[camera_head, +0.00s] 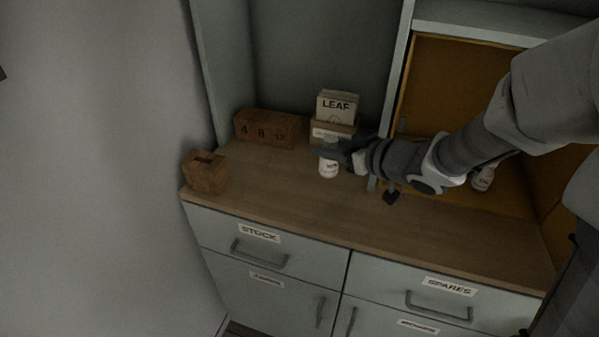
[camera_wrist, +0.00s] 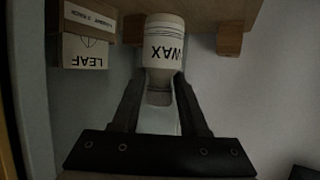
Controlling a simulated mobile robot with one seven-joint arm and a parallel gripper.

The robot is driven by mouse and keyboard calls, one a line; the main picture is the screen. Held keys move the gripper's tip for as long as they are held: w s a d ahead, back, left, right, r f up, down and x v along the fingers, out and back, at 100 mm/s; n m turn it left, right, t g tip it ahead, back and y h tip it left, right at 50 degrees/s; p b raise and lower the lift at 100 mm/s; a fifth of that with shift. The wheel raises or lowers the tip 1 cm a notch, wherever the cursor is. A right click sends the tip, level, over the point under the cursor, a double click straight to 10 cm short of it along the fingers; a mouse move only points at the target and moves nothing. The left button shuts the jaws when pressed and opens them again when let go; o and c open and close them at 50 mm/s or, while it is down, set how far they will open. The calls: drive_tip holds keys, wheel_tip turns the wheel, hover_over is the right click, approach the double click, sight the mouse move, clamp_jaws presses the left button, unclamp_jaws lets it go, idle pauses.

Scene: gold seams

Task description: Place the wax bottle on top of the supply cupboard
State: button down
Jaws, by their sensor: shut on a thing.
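My gripper (camera_head: 337,152) is shut on a white bottle (camera_head: 328,168), upright over the wooden worktop. The wrist view is upside down; there the bottle (camera_wrist: 164,45) reads WAX and sits between my two fingers (camera_wrist: 158,95). I cannot tell whether its base touches the worktop. An open cupboard (camera_head: 468,36) with a pale green frame and ochre inside stands at the right, partly hidden by my arm. No label on it shows, so I cannot tell for sure that it is the supply cupboard.
The worktop (camera_head: 290,190) tops drawers marked STOCK (camera_head: 259,234) and SPARES (camera_head: 449,286). Behind the bottle is a LEAF box (camera_head: 337,106). Another white bottle (camera_head: 483,178) is at the open cupboard.

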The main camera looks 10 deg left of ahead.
drive_tip(key=shift+w+a+f+b, duration=0.35)
drive_tip(key=shift+a+f+b, duration=0.2)
drive_tip(key=shift+a+f, duration=0.6)
drive_tip(key=shift+w+a+f+b, duration=0.5)
drive_tip(key=shift+a+f, duration=0.4)
drive_tip(key=shift+f, duration=0.55)
drive_tip(key=shift+w+a+f+b, duration=0.25)
drive_tip(key=shift+a+f+b, duration=0.4)
drive_tip(key=shift+a+f, duration=0.5)
drive_tip(key=shift+d+f, duration=0.15)
drive_tip(key=shift+f, duration=0.05)
drive_tip(key=shift+f, duration=0.15)
drive_tip(key=shift+c, duration=2.1)
unclamp_jaws()
drive_tip(key=shift+s+d+r, duration=0.1)
drive_tip(key=shift+r, duration=0.2)
drive_tip(key=p+v, duration=0.2)
drive_tip(key=v, duration=0.9)
drive_tip(key=shift+s+d+p, duration=0.2)
drive_tip(key=shift+d+p, duration=0.2)
